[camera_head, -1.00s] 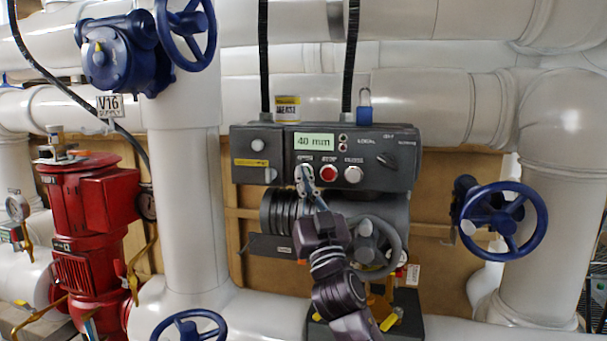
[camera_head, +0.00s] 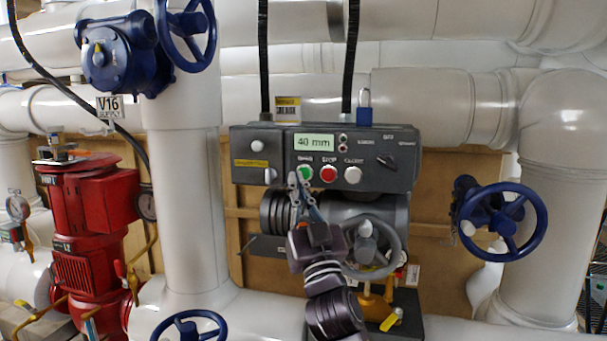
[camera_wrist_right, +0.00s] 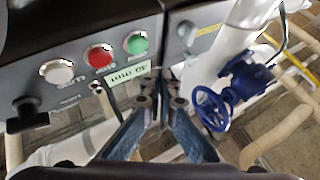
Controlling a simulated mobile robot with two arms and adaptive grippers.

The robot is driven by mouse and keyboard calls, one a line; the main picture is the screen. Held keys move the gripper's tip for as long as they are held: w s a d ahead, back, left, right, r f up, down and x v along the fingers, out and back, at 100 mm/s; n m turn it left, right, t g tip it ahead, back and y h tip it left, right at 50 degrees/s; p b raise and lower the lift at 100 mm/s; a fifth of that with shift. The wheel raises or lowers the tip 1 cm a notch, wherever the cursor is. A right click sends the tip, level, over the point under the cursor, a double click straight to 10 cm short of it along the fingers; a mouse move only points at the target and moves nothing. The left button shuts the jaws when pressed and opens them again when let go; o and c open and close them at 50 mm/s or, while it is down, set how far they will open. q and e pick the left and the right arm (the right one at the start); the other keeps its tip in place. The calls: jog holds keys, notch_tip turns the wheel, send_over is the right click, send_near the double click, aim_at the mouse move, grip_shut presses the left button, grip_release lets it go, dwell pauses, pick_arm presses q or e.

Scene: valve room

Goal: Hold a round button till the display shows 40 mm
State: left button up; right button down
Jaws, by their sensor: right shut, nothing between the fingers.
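The dark grey control box (camera_head: 400,178) carries a lit green display (camera_head: 314,141) that reads 40 mm. Below it sit a green round button (camera_head: 305,172), a red one (camera_head: 328,173) and a white one (camera_head: 353,174). The wrist view shows the green (camera_wrist_right: 137,44), red (camera_wrist_right: 99,57) and white (camera_wrist_right: 57,72) buttons with the display (camera_wrist_right: 130,72) upside down. My right gripper (camera_head: 294,180) is shut and empty, its tips just left of and below the green button, which shows uncovered. They appear apart from it. My left gripper is not in view.
A grey handwheel (camera_head: 392,245) sits below the box. A white vertical pipe (camera_head: 190,210) stands left, a blue handwheel (camera_head: 519,222) right.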

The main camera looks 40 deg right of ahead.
jog(key=shift+s+a, duration=0.65)
jog(key=shift+a, duration=0.05)
